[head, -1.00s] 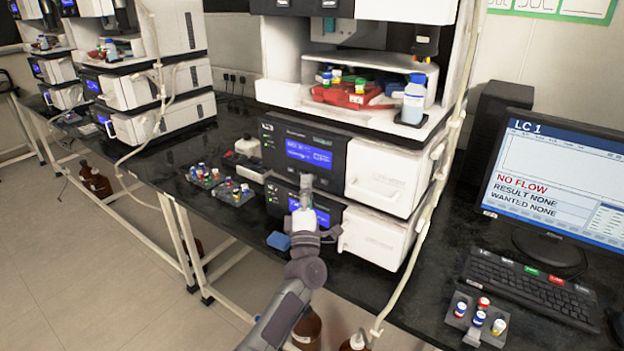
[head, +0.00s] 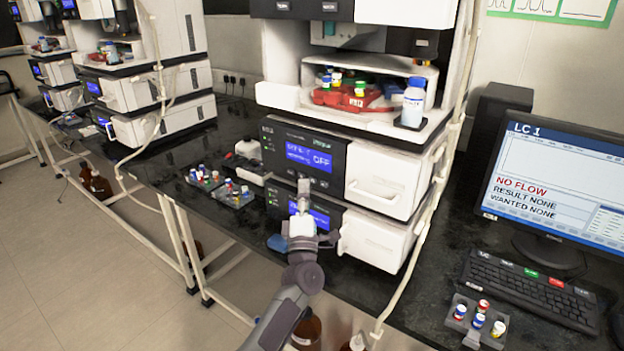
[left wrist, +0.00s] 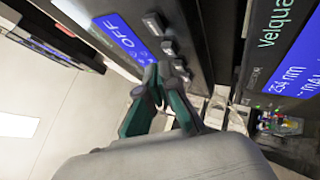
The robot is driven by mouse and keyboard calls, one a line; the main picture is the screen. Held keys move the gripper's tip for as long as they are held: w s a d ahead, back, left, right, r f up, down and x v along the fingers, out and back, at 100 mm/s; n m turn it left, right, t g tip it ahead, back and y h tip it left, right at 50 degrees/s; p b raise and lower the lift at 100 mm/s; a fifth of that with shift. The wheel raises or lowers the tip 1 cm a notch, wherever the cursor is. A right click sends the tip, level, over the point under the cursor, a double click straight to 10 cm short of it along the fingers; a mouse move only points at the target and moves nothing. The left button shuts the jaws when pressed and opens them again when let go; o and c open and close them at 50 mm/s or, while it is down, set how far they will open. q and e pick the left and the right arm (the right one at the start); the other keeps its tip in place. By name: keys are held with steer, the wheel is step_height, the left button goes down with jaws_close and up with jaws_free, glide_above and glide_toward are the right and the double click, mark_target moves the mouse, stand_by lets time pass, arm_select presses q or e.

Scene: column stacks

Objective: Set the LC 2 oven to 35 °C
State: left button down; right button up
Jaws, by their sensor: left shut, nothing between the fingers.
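A dark-fronted module with a blue display (head: 309,157) sits in the near stack. Its display shows OFF in large letters with smaller blurred text at left. In the left wrist view the display (left wrist: 122,38) also reads OFF, with a row of grey buttons (left wrist: 168,46) beside it. I cannot read an LC 2 label on it. My left gripper (head: 304,186) is shut and empty, in front of this module just below its display. In the left wrist view its fingertips (left wrist: 160,78) are close to the buttons; I cannot tell whether they touch.
A lower module with a blue display (head: 318,217) is partly hidden by my arm. A monitor (head: 555,180) marked LC 1 and a keyboard (head: 530,285) stand at right. Vial racks (head: 235,195) stand left of the stack. Other stacks (head: 160,100) are farther left. A white tube hangs beside the near stack.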

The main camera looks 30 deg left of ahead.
arm_select(q)
steer(key=shift+s, duration=0.15)
steer(key=s, duration=0.1)
steer(key=s+p, duration=0.1)
steer(key=s, duration=0.1)
steer(key=s+p, duration=0.1)
steer(key=s, duration=0.1)
steer(key=shift+a, duration=0.25)
steer(key=shift+d, duration=0.1)
stand_by(0.8)
